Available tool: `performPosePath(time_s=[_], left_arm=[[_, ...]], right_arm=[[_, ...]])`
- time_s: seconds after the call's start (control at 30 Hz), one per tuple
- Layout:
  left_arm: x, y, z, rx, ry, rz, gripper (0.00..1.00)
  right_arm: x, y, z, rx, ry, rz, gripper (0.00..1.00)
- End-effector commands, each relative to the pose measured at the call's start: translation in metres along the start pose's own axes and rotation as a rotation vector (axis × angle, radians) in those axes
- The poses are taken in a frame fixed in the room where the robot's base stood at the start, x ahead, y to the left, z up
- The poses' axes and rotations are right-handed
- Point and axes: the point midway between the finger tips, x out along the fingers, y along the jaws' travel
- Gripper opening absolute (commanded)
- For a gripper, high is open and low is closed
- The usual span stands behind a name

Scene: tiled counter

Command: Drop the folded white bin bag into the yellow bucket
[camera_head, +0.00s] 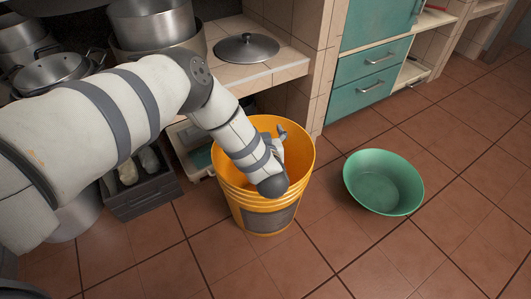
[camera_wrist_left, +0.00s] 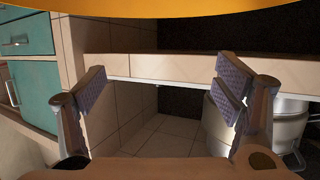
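The yellow bucket (camera_head: 265,195) stands on the tiled floor in the middle of the head view. Its edge fills the top of the left wrist view (camera_wrist_left: 160,8). My left arm comes in from the left and its wrist hangs over the bucket's near side. My left gripper (camera_wrist_left: 160,85) is open in the left wrist view, its two padded fingers wide apart with nothing between them. In the head view its fingers are mostly hidden by the wrist. I cannot make out the folded white bin bag in either view; the bucket's bottom is hidden. My right gripper is out of view.
A green basin (camera_head: 383,182) sits on the floor right of the bucket. A grey crate (camera_head: 145,197) with several items stands to its left. The tiled counter (camera_head: 262,72) with a lid and pots (camera_head: 150,22) is behind. Floor at the front right is clear.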

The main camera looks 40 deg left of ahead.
Motion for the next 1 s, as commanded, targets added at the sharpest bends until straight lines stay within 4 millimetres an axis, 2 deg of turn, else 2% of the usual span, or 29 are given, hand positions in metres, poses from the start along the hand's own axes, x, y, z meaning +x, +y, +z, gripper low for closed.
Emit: performPosePath(time_s=[0.27,0.37,0.6,0.7,0.83,1.0], left_arm=[[-0.003,0.0,0.001,0.001,-0.002,0.0,0.85],[-0.018,0.001,0.001,0.002,-0.004,0.002,0.85],[-0.083,0.001,0.001,0.002,-0.004,0.005,0.85],[-0.103,0.001,0.001,0.002,-0.003,0.003,0.85],[-0.117,0.0,0.0,0.001,0.0,0.0,0.85],[-0.121,0.0,0.0,0.0,0.0,0.0,0.85]], right_arm=[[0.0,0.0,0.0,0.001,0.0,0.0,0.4],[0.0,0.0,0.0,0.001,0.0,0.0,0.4],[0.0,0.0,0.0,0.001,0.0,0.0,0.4],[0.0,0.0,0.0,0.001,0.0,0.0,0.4],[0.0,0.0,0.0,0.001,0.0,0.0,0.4],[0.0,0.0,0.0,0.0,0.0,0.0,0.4]])
